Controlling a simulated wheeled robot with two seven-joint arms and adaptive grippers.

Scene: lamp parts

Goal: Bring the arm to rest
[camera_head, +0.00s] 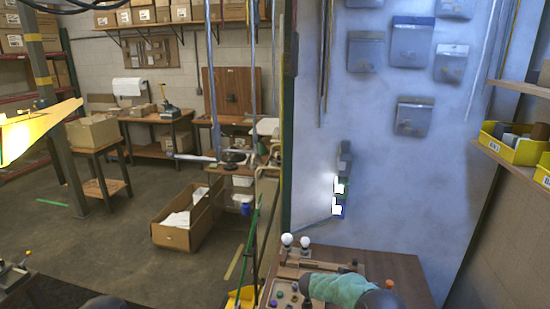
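Two white bulbs stand upright side by side at the back left of a brown table, a left one (287,239) and a right one (305,242). A shallow tray (273,291) with small coloured parts lies at the table's left side. A teal glove-like thing (342,289) lies across the front, with a dark rounded shape at its right end. I cannot tell what that shape is. Neither of my grippers can be made out.
The brown table (400,268) stands against a blue-grey wall panel (390,170) with grey boxes and two bright white squares. Yellow bins (512,147) sit on a shelf at right. An open cardboard box (180,235) stands on the floor. Floor at left is mostly clear.

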